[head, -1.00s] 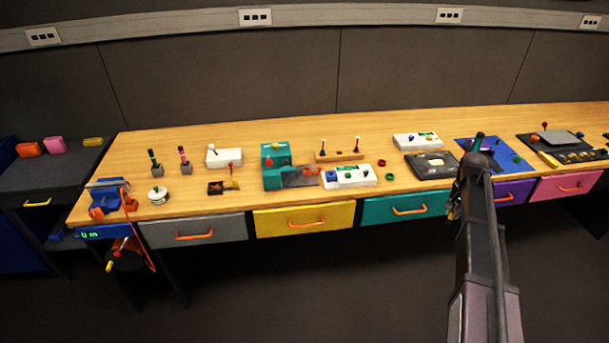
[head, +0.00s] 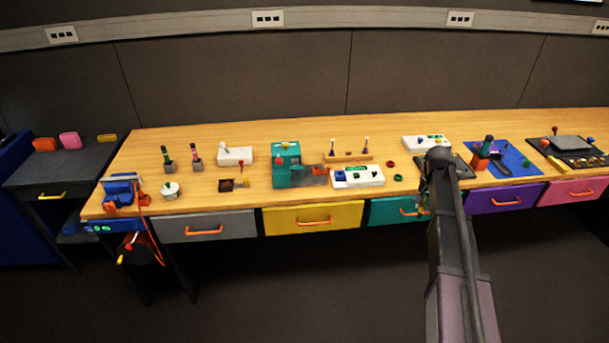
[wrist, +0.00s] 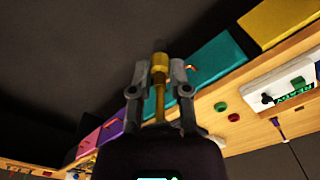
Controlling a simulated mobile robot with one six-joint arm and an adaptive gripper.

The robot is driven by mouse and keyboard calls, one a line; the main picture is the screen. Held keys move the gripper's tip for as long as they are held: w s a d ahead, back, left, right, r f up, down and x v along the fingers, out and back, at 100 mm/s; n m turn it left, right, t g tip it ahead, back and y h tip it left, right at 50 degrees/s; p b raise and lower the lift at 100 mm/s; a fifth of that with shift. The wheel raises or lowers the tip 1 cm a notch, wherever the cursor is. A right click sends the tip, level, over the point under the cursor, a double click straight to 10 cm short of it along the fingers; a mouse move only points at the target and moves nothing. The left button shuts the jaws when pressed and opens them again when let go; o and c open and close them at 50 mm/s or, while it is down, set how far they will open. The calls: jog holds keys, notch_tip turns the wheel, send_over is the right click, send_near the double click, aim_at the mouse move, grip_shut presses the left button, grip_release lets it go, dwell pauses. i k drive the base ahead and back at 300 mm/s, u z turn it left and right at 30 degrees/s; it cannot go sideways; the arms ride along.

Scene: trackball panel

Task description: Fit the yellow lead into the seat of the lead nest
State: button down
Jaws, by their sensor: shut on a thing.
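My gripper (wrist: 160,88) is shut on the yellow lead (wrist: 159,65) in the wrist view. The lead has a thick yellow head and a thinner shaft running down between the fingers. I cannot tell for sure which bench item is the lead nest. A small dark square base (head: 227,186) with red and yellow parts sits left of the teal machine.
The teal machine (head: 287,175), a white box with buttons (head: 358,177) and a blue mat (head: 512,165) stand on the wooden bench. My arm partly covers a black panel. Drawers with orange handles, such as the yellow drawer (head: 285,220), line the front.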

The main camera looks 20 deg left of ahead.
aim_at(316, 170)
jog(key=u, duration=0.75)
jog(key=i, duration=1)
